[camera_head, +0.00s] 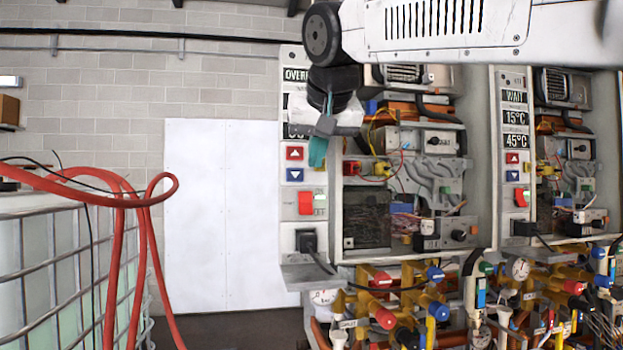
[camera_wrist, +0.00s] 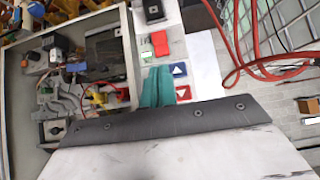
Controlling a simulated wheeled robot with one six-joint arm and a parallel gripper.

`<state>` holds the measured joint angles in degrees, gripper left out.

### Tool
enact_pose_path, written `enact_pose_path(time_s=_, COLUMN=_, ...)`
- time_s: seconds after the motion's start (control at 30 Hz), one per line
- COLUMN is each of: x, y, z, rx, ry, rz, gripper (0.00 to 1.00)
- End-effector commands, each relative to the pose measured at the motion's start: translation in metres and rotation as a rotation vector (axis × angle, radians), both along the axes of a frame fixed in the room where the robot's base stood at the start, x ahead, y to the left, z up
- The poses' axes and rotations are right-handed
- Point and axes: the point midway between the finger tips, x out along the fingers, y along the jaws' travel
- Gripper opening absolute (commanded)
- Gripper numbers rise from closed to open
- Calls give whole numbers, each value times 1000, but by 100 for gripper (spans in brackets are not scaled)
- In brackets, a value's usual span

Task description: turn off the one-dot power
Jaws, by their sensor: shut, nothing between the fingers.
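Two heater units stand side by side, each with a red-and-green power switch on its left panel. The left unit's switch (camera_head: 306,203) sits below its up and down buttons, and it also shows in the wrist view (camera_wrist: 160,43). The right unit's switch (camera_head: 521,197) is similar. In the wrist view the fingertips (camera_wrist: 157,87) appear beside the blue down button (camera_wrist: 180,69).
A black plug (camera_head: 306,241) with a cable is below the left switch. Yellow valves and pipes (camera_head: 385,305) crowd the area under the units. A caged tank (camera_head: 50,265) with red hoses (camera_head: 118,250) stands at left. A white wall panel (camera_head: 220,215) is behind.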

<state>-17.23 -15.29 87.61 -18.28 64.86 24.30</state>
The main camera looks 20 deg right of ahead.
Motion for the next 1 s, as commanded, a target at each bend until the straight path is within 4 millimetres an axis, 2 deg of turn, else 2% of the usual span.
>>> enact_pose_path(time_s=0.1, x=-12, y=2, z=15, rx=1, ry=1, rz=1, gripper=0)
enact_pose_path(time_s=0.3, x=-22, y=3, z=26, rx=0, ry=3, rz=0, gripper=0)
enact_pose_path(time_s=0.63, x=-22, y=3, z=26, rx=1, ry=6, rz=0, gripper=0)
enact_pose_path(time_s=0.83, x=-25, y=5, z=18, rx=11, ry=103, rz=-1, gripper=0)
enact_pose_path(time_s=1.0, x=-25, y=6, z=17, rx=12, ry=110, rz=1, gripper=0)
